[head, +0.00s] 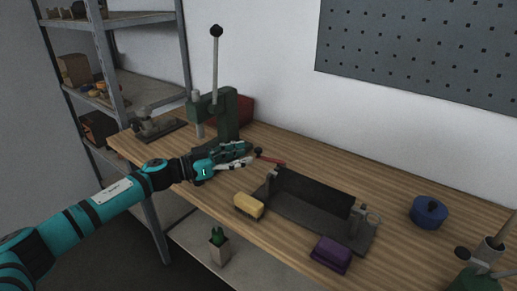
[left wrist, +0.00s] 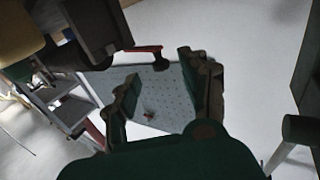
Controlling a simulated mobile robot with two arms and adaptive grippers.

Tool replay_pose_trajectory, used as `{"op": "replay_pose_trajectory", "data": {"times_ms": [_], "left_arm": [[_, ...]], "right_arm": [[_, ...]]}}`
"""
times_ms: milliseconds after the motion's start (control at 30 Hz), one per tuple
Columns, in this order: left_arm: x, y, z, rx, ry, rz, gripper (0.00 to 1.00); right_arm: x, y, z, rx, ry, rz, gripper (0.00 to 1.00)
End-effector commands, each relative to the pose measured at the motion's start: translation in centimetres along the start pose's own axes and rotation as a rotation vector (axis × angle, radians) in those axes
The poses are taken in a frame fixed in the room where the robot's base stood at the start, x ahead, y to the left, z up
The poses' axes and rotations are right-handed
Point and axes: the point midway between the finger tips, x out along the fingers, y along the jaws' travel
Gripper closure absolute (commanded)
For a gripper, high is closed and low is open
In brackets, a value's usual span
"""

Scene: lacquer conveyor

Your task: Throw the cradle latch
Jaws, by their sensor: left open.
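The cradle (head: 300,222) is a dark grey base with upright ends and a black trough, standing on the wooden bench. Its latch (head: 271,159) is a thin red lever with a dark knob at its left end. In the left wrist view the red latch (left wrist: 143,49) sticks out from the dark cradle body (left wrist: 98,28), its knob appearing between my fingertips. My left gripper (head: 249,154) is open and empty beside the knob, its fingers pointing toward it. I cannot tell whether they touch it. My right gripper is not in view.
A yellow block (head: 248,206) and a purple block (head: 331,254) lie at the cradle's front. A blue lidded pot (head: 428,214) stands right. A green press (head: 232,112) with a tall lever stands behind my left gripper. Another green device (head: 474,280) is at the lower right.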

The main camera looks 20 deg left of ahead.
Motion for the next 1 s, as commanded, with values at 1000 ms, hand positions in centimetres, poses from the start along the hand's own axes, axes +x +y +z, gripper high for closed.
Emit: {"op": "replay_pose_trajectory", "data": {"times_ms": [1000], "left_arm": [[5.5, -0.1, 0.0, 0.0, 0.0, -0.001, 0.93]], "right_arm": [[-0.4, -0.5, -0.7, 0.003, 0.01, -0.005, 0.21]]}}
